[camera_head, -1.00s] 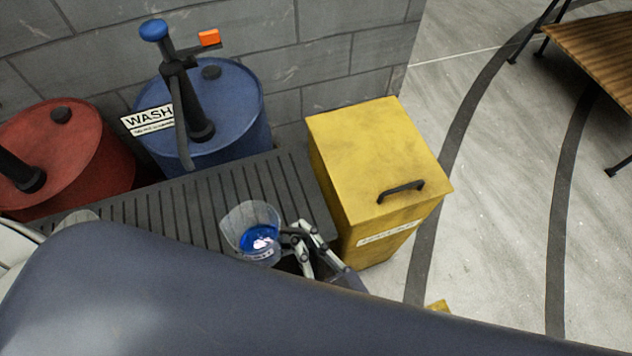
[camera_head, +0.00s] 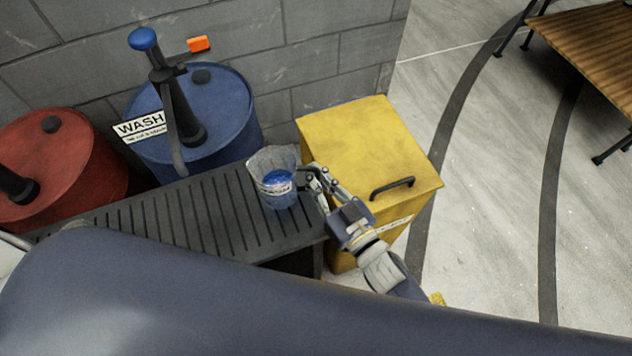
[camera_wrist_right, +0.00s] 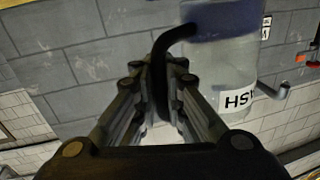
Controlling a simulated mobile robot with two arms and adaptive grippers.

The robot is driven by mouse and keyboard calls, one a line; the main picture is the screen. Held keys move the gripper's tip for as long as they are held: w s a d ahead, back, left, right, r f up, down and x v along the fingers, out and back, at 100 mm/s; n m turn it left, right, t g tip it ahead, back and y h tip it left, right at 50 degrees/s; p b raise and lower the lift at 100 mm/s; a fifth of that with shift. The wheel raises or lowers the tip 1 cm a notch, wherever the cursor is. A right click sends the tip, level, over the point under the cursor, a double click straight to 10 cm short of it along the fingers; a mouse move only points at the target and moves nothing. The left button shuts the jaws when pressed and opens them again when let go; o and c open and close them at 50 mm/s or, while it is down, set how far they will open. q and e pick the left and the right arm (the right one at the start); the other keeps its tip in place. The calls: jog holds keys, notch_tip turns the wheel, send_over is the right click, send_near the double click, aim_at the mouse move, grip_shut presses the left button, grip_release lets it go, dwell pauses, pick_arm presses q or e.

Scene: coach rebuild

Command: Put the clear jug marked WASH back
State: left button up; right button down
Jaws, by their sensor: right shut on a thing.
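The clear jug marked WASH (camera_head: 275,185) holds blue liquid at its bottom and has a white label. It is over the right end of the dark slatted grate (camera_head: 170,215); I cannot tell whether it touches it. My right gripper (camera_head: 306,178) is at the jug's right side. In the right wrist view the gripper (camera_wrist_right: 160,78) is shut on the jug's black handle, and the clear jug wall with its lettered label (camera_wrist_right: 232,85) shows to the right, upside down. My left gripper is not in view.
A blue drum (camera_head: 225,110) with a pump and a WASH sign (camera_head: 140,126) stands behind the grate. A red drum (camera_head: 75,165) is at left. A yellow lidded bin (camera_head: 365,145) stands close right of the jug. A grey block wall (camera_head: 310,45) is behind.

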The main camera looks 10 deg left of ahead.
notch_tip(320, 180, down, 2)
jog(key=shift+f, duration=0.25)
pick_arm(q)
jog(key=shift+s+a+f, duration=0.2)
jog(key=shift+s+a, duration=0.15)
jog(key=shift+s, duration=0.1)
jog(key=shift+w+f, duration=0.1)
pick_arm(e)
jog(key=shift+f, duration=0.15)
jog(key=c, duration=1.7)
grip_release()
jog(key=shift+s, duration=0.1)
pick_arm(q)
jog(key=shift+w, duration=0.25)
pick_arm(e)
jog(key=shift+o, duration=0.2)
jog(key=shift+d, duration=0.1)
pick_arm(q)
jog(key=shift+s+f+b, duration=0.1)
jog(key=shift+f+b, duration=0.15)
jog(key=shift+b, duration=0.2)
pick_arm(e)
jog(key=v, duration=1.2)
